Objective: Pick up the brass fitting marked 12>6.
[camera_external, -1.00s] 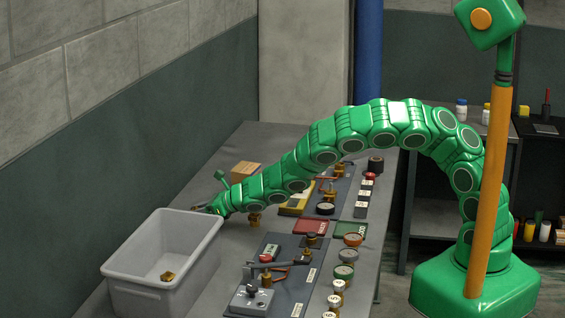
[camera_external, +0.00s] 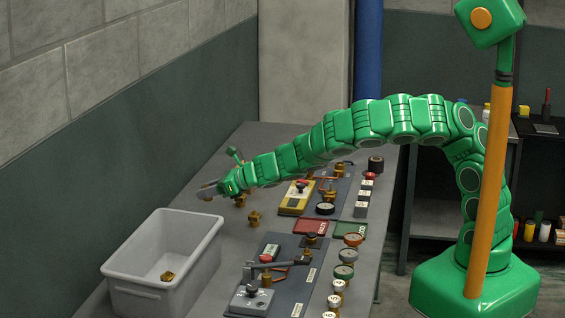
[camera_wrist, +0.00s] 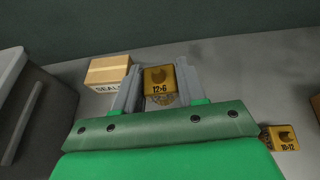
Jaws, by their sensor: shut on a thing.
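The brass fitting marked 12>6 (camera_wrist: 159,80) is between my gripper's fingers in the wrist view, its marked face towards the camera. My gripper (camera_wrist: 160,88) is shut on it, a grey finger on each side. In the external view my gripper (camera_external: 208,190) is over the far left part of the bench, behind the grey bin. The held fitting is too small to make out there, and I cannot tell its height above the bench.
Another brass fitting, marked 10>12 (camera_wrist: 283,138), is at the right of the wrist view. A cardboard SEALS box (camera_wrist: 107,71) is left of the fingers. The grey bin (camera_external: 160,258) has a brass piece inside.

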